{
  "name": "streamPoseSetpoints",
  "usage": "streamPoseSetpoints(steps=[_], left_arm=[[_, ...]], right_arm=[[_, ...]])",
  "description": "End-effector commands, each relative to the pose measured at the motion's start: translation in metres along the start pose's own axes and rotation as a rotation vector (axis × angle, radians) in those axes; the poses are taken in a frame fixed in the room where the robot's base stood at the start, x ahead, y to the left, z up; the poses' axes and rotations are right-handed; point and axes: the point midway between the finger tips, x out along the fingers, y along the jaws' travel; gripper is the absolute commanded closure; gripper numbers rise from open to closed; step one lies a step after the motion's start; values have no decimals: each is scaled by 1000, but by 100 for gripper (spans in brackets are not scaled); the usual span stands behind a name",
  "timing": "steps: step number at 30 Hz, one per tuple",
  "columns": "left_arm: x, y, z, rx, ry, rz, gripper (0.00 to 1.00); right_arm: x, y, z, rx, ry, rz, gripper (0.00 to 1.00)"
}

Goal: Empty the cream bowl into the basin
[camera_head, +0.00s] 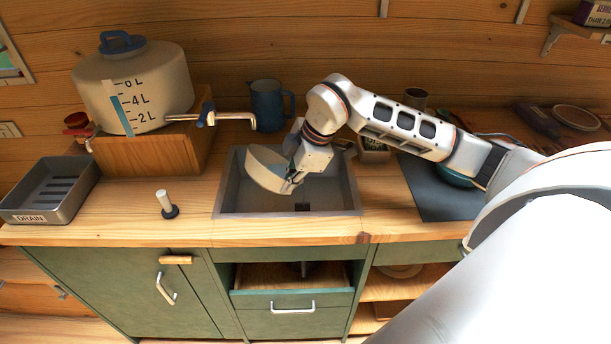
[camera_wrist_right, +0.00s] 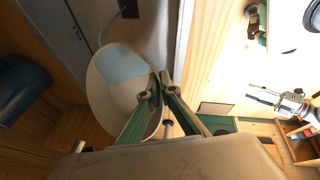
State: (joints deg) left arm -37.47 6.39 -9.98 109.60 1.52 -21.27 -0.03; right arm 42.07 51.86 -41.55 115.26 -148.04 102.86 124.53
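The cream bowl (camera_head: 267,168) is steeply tilted on its side over the grey basin (camera_head: 228,196) in the head view. My right gripper (camera_head: 291,184) is shut on its rim at the right side. In the right wrist view the gripper's fingers (camera_wrist_right: 160,88) pinch the rim of the bowl (camera_wrist_right: 108,92). A smooth pale blue-grey patch shows inside the bowl there; I cannot tell whether it is liquid or light. The dark drain shows in the basin floor. My left gripper is outside the head view; a small pale gripper-like shape (camera_wrist_right: 286,102) at the wrist view's right may be it.
A water tank (camera_head: 150,85) on a wooden box has a tap (camera_head: 225,116) reaching towards the basin's back left. A blue jug (camera_head: 268,104) stands behind the basin. A drain tray (camera_head: 78,203) and an upright plug (camera_head: 166,205) are left. A dark mat (camera_head: 430,200) lies right.

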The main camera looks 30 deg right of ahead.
Motion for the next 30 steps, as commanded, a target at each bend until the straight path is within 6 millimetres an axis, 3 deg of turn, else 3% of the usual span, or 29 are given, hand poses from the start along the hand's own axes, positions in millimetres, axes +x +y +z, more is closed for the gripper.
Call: streamPoseSetpoints(steps=[30], left_arm=[[-1, -4, 3, 11, -6, -1, 60]], right_arm=[[-10, 5, 5, 32, 104, -28, 100]])
